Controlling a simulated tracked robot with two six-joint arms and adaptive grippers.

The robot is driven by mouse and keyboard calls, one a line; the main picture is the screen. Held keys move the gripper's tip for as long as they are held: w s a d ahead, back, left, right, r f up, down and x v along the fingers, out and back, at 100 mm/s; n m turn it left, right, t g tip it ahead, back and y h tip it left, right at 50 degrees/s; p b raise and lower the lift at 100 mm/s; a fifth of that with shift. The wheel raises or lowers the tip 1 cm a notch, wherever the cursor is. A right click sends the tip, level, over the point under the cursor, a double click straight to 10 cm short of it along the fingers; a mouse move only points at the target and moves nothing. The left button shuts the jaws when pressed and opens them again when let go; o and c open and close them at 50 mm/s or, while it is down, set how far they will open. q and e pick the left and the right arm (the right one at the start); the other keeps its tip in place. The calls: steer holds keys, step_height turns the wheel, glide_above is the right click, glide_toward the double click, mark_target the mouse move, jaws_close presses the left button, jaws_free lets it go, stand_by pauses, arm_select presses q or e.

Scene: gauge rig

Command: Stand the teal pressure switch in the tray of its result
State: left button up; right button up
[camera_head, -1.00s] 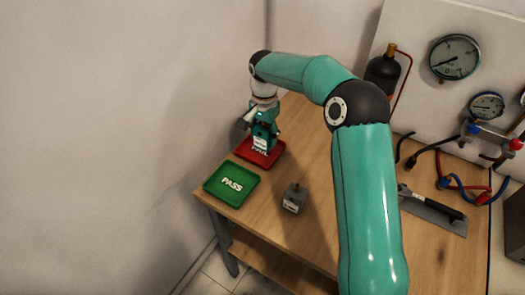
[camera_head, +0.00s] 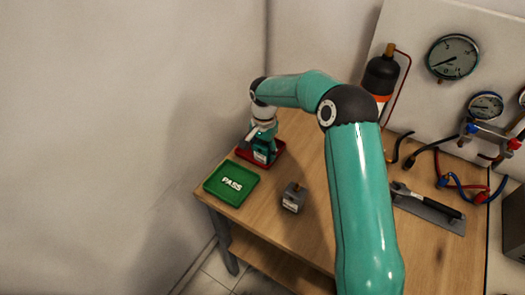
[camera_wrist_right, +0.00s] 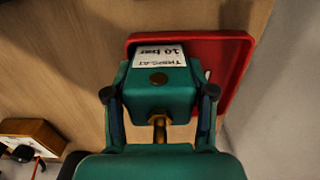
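The teal pressure switch (camera_head: 262,155) is upright in my right gripper (camera_head: 263,138), at the red tray (camera_head: 243,155) at the back left of the table. In the right wrist view the fingers close on both sides of the teal switch (camera_wrist_right: 160,88), with its white "10 bar" label and brass stem showing. The red tray (camera_wrist_right: 238,60) lies under and beside it there. I cannot tell whether the switch's base touches the tray floor. My left gripper is not in view.
A grey block with a brass top (camera_head: 293,197) stands right of the green tray. A dark bottle (camera_head: 381,75), a gauge panel (camera_head: 430,100), hoses and a grey plate with a tool (camera_head: 430,209) are at the right.

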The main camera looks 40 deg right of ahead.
steer(key=o, duration=0.4)
steer(key=shift+c, duration=0.2)
step_height(320, 180, up, 12)
steer(key=shift+r+b, duration=0.15)
steer(key=shift+b, duration=0.2)
stand_by(0.4)
